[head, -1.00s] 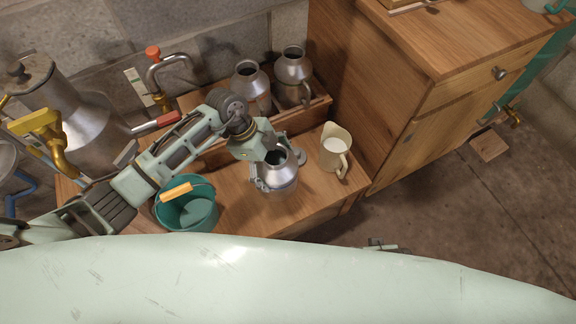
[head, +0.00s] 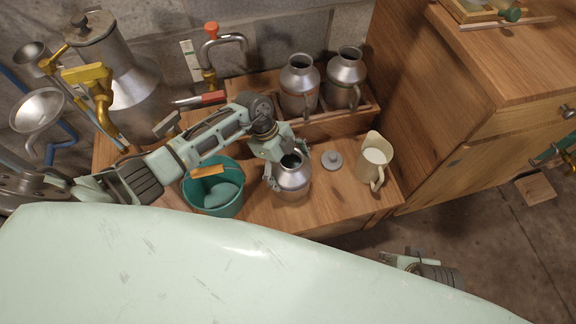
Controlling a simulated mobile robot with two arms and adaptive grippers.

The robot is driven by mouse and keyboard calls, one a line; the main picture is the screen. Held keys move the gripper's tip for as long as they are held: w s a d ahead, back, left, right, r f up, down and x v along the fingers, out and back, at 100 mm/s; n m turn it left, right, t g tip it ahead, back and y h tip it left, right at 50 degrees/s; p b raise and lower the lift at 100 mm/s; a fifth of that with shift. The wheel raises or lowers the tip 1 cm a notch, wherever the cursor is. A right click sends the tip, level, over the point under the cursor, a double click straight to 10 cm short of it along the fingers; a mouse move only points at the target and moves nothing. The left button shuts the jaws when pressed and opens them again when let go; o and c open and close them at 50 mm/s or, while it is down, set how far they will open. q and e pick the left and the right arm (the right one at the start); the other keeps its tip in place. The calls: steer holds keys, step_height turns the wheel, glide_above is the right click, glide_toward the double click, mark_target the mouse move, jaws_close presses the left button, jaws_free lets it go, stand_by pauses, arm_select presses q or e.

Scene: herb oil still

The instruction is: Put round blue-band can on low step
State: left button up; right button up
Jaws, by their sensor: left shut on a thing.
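My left gripper (head: 282,152) is shut on a round metal can (head: 293,184) with an open, dark mouth. The gripper grasps it near the neck and hides part of it; I cannot make out a band colour. The can is over the lower wooden board (head: 327,207), near its front; I cannot tell whether its base touches. Two similar cans, a left one (head: 299,92) and a right one (head: 344,82), stand on the raised wooden step (head: 335,126) behind. My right gripper (head: 405,260) shows only partly at the lower right, and its jaws are unclear.
A teal bucket (head: 214,198) stands left of the held can. A small grey lid (head: 332,160) and a cream jug (head: 375,163) are to its right. A metal still (head: 120,75) and red-knobbed tap (head: 212,50) are behind; a wooden cabinet (head: 475,130) stands right.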

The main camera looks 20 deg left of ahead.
arm_select(q)
steer(key=shift+w+r, duration=0.1)
steer(key=shift+w, duration=0.05)
arm_select(e)
steer(key=shift+r, duration=0.1)
arm_select(q)
steer(key=o, duration=1.8)
arm_select(e)
steer(key=shift+r, duration=0.1)
arm_select(q)
steer(key=shift+o, duration=0.2)
steer(key=shift+f, duration=0.2)
steer(key=p+v, duration=0.1)
steer(key=v, duration=0.5)
steer(key=p+v, duration=0.2)
steer(key=v, duration=0.4)
steer(key=shift+s+r, duration=0.1)
steer(key=shift+s, duration=0.1)
arm_select(e)
step_height(320, 180, down, 10)
steer(key=s, duration=0.2)
steer(key=shift+g, duration=0.3)
steer(key=shift+s, duration=0.1)
